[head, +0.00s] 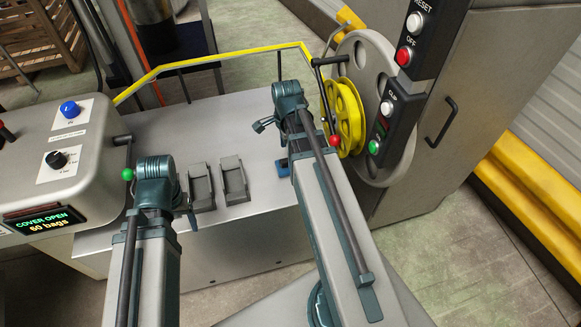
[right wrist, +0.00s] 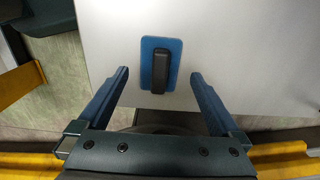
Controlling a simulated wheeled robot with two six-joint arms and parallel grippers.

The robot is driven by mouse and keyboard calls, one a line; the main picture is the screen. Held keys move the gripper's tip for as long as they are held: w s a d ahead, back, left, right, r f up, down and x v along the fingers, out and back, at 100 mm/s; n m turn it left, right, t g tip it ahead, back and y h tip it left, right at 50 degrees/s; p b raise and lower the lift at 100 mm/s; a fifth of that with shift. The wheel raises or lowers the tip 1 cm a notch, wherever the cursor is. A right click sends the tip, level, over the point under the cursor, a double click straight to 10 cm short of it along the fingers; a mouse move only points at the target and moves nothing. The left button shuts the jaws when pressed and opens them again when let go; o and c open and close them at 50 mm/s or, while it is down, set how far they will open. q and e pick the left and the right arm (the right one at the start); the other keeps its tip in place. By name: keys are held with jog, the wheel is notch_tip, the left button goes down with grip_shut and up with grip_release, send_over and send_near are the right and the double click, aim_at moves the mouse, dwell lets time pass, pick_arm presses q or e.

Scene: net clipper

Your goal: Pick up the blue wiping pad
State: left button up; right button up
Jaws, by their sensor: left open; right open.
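The blue wiping pad (right wrist: 148,50) lies on the grey machine top in the right wrist view, its black handle (right wrist: 159,72) facing up. In the head view only a small blue part of it (head: 283,168) shows beside my right arm, which hides the rest. My right gripper (right wrist: 160,76) is open, with its fingers spread to either side of the pad's handle in the picture. Nothing is held, and I cannot tell the height between fingers and pad. My left gripper (head: 190,214) is at the left front of the machine top, mostly hidden by its own arm.
Two grey blocks (head: 233,180) stand on the machine top (head: 225,125) between my arms. A yellow rail (head: 230,55) runs along the back. A yellow reel (head: 346,115) stands right of my right arm. A control box (head: 75,140) is at the left.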

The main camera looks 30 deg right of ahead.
aim_at(281, 165)
jog(key=shift+d+f+b, duration=0.2)
jog(key=shift+f+b, duration=2.4)
jog(key=shift+f, duration=0.1)
jog(key=shift+r, duration=0.1)
jog(key=c, duration=1.4)
jog(key=shift+o, duration=0.2)
jog(key=shift+r, duration=0.1)
